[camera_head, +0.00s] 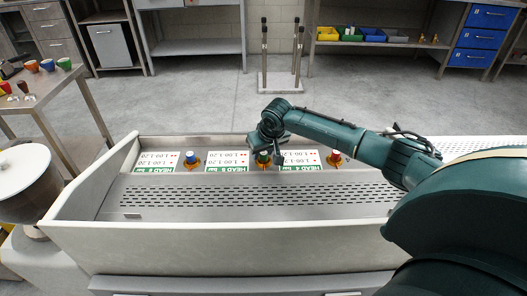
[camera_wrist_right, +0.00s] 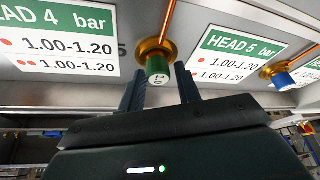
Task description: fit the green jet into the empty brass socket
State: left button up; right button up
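The green jet (camera_wrist_right: 158,72) sits at the mouth of a brass socket (camera_wrist_right: 153,48) between the HEAD 4 and HEAD 5 labels. It appears in line with the socket, but I cannot tell how deep it is. The green jet also shows in the head view (camera_head: 263,158), partly hidden by my right gripper. My right gripper (camera_wrist_right: 160,90) is open, its two fingers apart, with the jet between and just beyond the fingertips. I see no clear contact. My left gripper is not in view. No empty brass socket is clearly visible.
A blue jet (camera_head: 191,157) and a red jet (camera_head: 335,157) are in neighbouring sockets. White label plates (camera_head: 228,160) lie between them. A perforated metal tray (camera_head: 240,195) with a raised pale rim lies in front. A side table (camera_head: 45,85) with coloured cups stands left.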

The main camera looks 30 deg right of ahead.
jog(key=o, duration=0.3)
jog(key=shift+s+f, duration=0.1)
jog(key=shift+f, duration=0.1)
pick_arm(q)
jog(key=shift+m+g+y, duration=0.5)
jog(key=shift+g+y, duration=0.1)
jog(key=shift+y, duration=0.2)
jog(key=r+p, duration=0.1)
jog(key=p, duration=0.2)
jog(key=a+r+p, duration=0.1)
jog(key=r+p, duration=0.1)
jog(key=p, duration=0.2)
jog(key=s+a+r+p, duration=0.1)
jog(key=p, duration=0.3)
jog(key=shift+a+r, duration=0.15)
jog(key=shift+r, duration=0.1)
pick_arm(e)
jog(key=w+r+v, duration=0.1)
jog(key=w+v, duration=0.1)
jog(key=v, duration=1.7)
jog(key=shift+w+r, duration=0.25)
jog(key=shift+r, duration=0.2)
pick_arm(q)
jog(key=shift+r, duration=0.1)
